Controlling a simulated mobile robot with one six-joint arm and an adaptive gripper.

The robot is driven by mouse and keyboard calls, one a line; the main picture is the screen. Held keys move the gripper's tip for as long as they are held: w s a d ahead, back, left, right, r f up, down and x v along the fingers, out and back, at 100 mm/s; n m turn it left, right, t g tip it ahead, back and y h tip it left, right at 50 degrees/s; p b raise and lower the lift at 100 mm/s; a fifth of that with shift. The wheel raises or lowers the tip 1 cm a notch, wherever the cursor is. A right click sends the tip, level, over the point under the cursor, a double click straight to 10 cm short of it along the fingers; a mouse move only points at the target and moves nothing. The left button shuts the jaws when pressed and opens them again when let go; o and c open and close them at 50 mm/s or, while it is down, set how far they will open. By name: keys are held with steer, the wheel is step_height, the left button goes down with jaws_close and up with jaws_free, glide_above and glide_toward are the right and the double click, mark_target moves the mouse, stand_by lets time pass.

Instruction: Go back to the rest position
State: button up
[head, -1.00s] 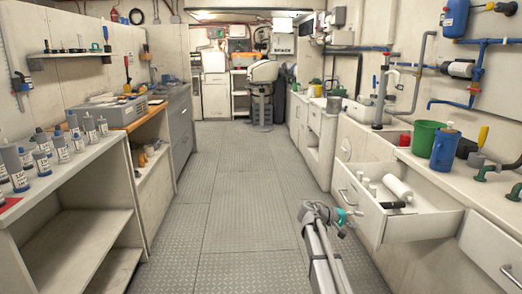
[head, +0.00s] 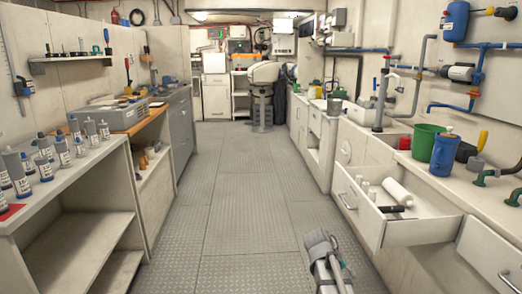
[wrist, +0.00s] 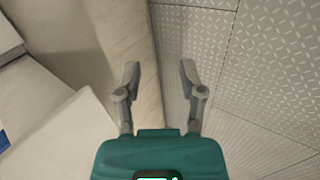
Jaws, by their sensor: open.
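My gripper (wrist: 160,74) is open in the wrist view, with its two grey fingers apart and nothing between them. Beyond the fingers are a pale vertical panel and the grey patterned floor. In the head view my arm is folded low at the bottom, right of centre, above the floor and left of the open drawer (head: 416,233). The gripper's fingers cannot be made out there.
The open drawer juts into the aisle and holds white cylinders (head: 396,191) and a black item. A green bucket (head: 426,140) and a blue jug (head: 444,155) stand on the right counter. Bottles (head: 62,152) stand on the left bench. The aisle floor (head: 235,200) is clear.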

steer(key=s+a+y+p, duration=0.3)
steer(key=s+a+y, duration=0.4)
steer(key=s+a, duration=0.45)
step_height(320, 180, up, 36)
steer(key=d+p, duration=0.1)
steer(key=p, duration=3.5)
steer(key=shift+s+r, duration=0.25)
steer(key=shift+s, duration=0.1)
steer(key=shift+a, duration=0.1)
